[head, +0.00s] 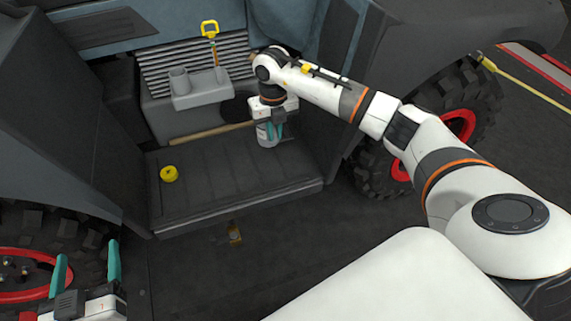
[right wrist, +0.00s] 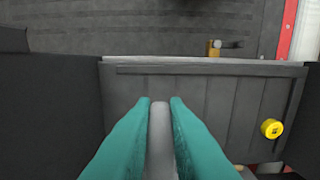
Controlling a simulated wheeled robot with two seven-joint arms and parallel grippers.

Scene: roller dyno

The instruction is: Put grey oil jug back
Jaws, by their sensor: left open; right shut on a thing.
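The grey oil jug (head: 266,136) is at the back right of the dark ribbed step deck (head: 225,192), mostly upright, with a pale label on its side. My right gripper (head: 274,126) is above it with its teal fingers down at the jug's top. In the right wrist view the fingers (right wrist: 160,108) are shut on a grey part of the jug (right wrist: 160,140). I cannot tell whether the jug's base touches the deck. My left gripper (head: 86,264) is open and empty at the bottom left, near a tyre.
A grey holder (head: 200,92) with a cup and a yellow-handled tool (head: 210,30) stands behind the deck. A wooden handle (head: 210,131) lies at the back. A yellow round object (head: 169,174) sits on the deck's left. A small brass-coloured part (head: 234,232) is on the floor.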

